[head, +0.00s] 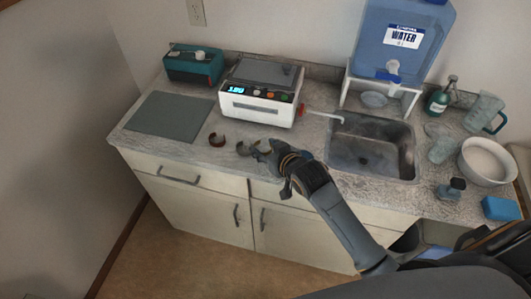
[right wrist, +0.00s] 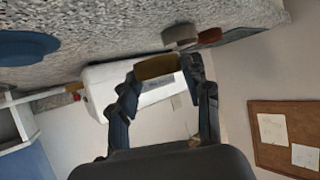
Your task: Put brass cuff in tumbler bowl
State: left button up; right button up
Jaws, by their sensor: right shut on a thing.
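The brass cuff (right wrist: 155,67) is a gold-coloured open band, held between the fingertips of my right gripper (right wrist: 158,75) in the right wrist view. In the head view my right gripper (head: 268,151) is over the front part of the counter, left of the sink, and largely hides the cuff. A wide white bowl (head: 466,165) with pale contents, which I take for the tumbler bowl, stands at the right end of the counter, well away from the gripper. My left gripper is not in view.
A copper-red cuff (head: 217,140) and a greyish cuff (head: 242,149) lie left of my gripper. A white machine (head: 258,105) stands behind. The sink (head: 370,150), soap bottle (head: 438,102), clear pitcher (head: 484,111) and blue block (head: 501,208) are to the right.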

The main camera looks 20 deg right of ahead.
jog(key=shift+w+f+p, duration=0.15)
jog(key=shift+f+p, duration=0.35)
jog(key=shift+f, duration=1.25)
jog(key=shift+f, duration=0.2)
jog(key=o, duration=1)
jog(key=shift+r, duration=0.1)
